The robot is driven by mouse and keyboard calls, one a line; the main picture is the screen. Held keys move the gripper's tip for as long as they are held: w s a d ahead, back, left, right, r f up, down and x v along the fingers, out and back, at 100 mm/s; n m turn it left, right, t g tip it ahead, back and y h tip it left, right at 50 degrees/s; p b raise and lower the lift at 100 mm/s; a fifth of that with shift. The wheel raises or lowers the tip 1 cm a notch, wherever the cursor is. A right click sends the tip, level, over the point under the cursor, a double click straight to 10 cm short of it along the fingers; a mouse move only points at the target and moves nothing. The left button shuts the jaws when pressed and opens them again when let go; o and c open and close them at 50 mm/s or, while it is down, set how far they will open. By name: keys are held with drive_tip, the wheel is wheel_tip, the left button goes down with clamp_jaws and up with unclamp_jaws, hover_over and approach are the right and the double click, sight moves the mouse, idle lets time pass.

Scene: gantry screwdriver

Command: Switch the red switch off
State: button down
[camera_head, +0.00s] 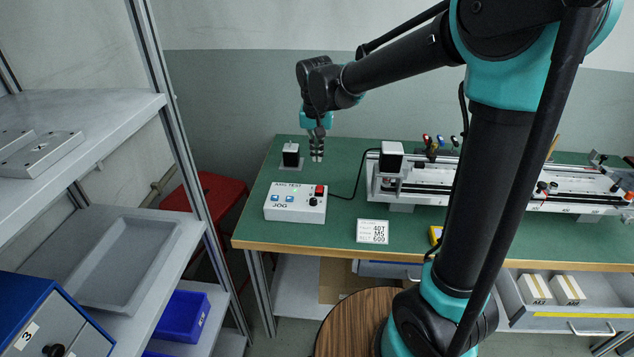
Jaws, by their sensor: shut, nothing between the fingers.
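The red switch (320,190) sits at the upper right of a white control box (294,214) on the green table. The box also has blue buttons on its left and a black knob below the red switch. My gripper (317,158) points down above and behind the box, at the height of the red switch's column in the picture. It is shut and empty, apart from the switch. Whether the red switch is on or off is too small to tell.
A small black and white block (291,155) stands left of my gripper. A gantry rail (470,182) runs along the table's right. A white label card (373,232) lies in front. A black cable joins box and gantry. A grey shelf (95,110) stands left.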

approach(317, 189)
drive_tip(key=f, duration=0.2)
drive_tip(key=w+f, duration=0.1)
drive_tip(key=f, duration=0.2)
drive_tip(key=shift+w, duration=0.25)
drive_tip(key=shift+s+f, duration=0.25)
drive_tip(key=shift+f, duration=0.5)
drive_tip(key=shift+s+f+t, duration=0.3)
drive_tip(key=shift+f+t, duration=0.05)
drive_tip(key=shift+t, duration=0.15)
drive_tip(key=shift+w, duration=0.15)
drive_tip(key=shift+w+r, duration=0.1)
drive_tip(key=shift+w, duration=0.05)
drive_tip(key=shift+w+r, duration=0.1)
drive_tip(key=shift+w, duration=0.5)
